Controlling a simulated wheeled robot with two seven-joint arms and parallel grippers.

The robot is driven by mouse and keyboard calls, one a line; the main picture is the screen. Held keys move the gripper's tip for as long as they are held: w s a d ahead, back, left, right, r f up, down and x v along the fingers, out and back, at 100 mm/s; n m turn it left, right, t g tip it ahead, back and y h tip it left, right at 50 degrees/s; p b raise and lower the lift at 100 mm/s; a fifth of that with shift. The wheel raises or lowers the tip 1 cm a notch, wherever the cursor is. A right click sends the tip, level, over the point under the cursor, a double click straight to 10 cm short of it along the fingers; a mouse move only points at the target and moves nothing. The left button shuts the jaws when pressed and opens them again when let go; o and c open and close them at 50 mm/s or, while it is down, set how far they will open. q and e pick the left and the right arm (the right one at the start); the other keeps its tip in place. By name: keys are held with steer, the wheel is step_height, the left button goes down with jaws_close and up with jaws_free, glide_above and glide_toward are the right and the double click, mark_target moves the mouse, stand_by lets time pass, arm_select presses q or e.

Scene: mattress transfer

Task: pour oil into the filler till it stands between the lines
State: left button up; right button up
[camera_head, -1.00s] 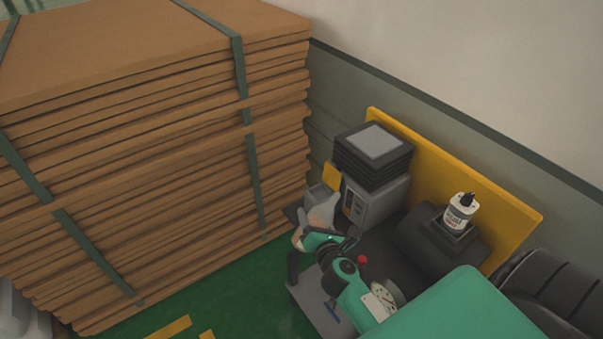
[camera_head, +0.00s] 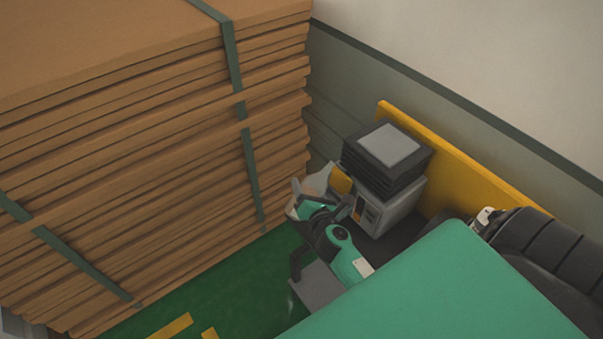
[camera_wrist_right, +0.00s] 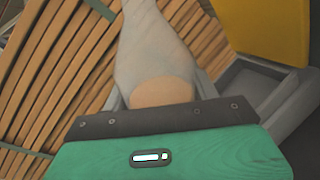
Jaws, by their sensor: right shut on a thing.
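A pale grey tapered vessel (camera_head: 319,178) with a tan area low on its side is held up by my right gripper (camera_head: 306,196), left of the grey machine. In the right wrist view the vessel (camera_wrist_right: 150,50) lies between the fingers of the right gripper (camera_wrist_right: 160,93), its narrow end pointing to the top. The gripper is shut on it. I cannot make out a filler opening, level lines or any flow of oil. My left gripper is not in view.
A grey machine (camera_head: 376,210) with a dark ribbed top (camera_head: 385,155) stands before a yellow panel (camera_head: 460,160). A tall strapped stack of brown boards (camera_head: 150,130) fills the left. My green arm cover hides the lower right. Green floor (camera_head: 240,285) shows between.

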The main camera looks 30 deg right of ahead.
mark_target(294, 202)
steer(key=shift+w+f, duration=0.15)
steer(key=shift+w, duration=0.3)
steer(key=shift+a, duration=0.1)
steer(key=a+m, duration=0.1)
steer(key=s+a+f+m+b, duration=0.1)
steer(key=m, duration=0.1)
steer(key=shift+a+y, duration=0.15)
steer(key=shift+y, duration=0.15)
steer(key=shift+w+a+f+m+b, duration=0.4)
steer(key=shift+a+f+m+b, duration=0.15)
steer(key=shift+f+m, duration=0.3)
steer(key=shift+a+f+m+y, duration=0.1)
steer(key=shift+f+m+y, duration=0.1)
steer(key=shift+m+y, duration=0.2)
steer(key=shift+a+f+m, duration=0.2)
steer(key=shift+m, duration=0.15)
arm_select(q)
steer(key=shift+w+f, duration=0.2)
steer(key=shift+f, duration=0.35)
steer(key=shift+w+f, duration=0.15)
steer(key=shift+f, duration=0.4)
arm_select(e)
steer(key=shift+a+f, duration=0.1)
